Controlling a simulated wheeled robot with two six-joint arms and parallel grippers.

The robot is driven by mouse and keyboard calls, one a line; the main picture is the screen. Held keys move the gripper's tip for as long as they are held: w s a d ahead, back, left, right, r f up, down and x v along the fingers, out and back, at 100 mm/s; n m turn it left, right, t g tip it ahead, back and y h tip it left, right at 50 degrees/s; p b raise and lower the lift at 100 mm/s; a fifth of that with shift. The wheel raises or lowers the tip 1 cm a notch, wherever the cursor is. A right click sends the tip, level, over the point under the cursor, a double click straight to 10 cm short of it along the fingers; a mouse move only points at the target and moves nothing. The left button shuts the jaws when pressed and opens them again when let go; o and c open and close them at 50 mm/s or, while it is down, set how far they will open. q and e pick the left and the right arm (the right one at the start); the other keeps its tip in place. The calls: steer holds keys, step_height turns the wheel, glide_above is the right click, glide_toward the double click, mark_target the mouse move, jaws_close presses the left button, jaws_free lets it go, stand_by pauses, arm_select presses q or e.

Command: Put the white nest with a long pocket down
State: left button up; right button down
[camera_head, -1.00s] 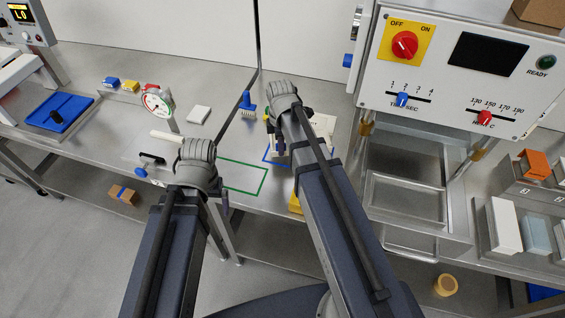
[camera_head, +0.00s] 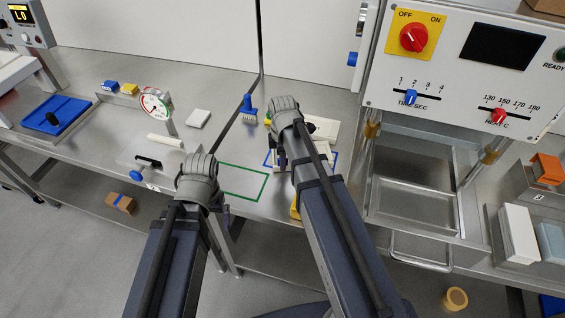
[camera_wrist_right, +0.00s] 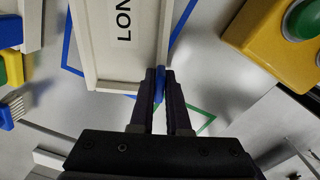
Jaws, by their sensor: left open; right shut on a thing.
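The white nest (camera_wrist_right: 118,45) shows in the right wrist view as a pale tray with raised edges and the partly cut-off letters "LON". It is over the blue outline (camera_wrist_right: 66,45) on the steel table; I cannot tell whether it touches the table. My right gripper (camera_wrist_right: 160,80) is shut on a blue tab at the nest's near corner. In the head view my right arm covers much of the nest, and a pale part (camera_head: 324,130) shows beyond the arm. My left gripper (camera_head: 197,170) is open beside the green outline (camera_head: 252,190); its fingers are mostly hidden by its wrist.
A yellow box with a green button (camera_wrist_right: 300,28) stands close right of the nest in the wrist view. A blue brush (camera_head: 248,106) and white block (camera_head: 198,118) lie further back. A dial gauge (camera_head: 154,102) stands left. A control panel (camera_head: 465,65) stands right.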

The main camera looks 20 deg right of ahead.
steer(key=shift+f, duration=0.2)
steer(key=c, duration=0.9)
jaws_free()
steer(key=shift+r, duration=0.1)
step_height(320, 180, up, 12)
steer(key=p, duration=1.2)
steer(key=s+a+m+h, duration=0.1)
steer(key=s+a+m, duration=1)
steer(key=s+a, duration=0.2)
steer(key=shift+s+r+m+g, duration=0.2)
steer(key=shift+s+m+g, duration=0.15)
steer(key=shift+s, duration=0.65)
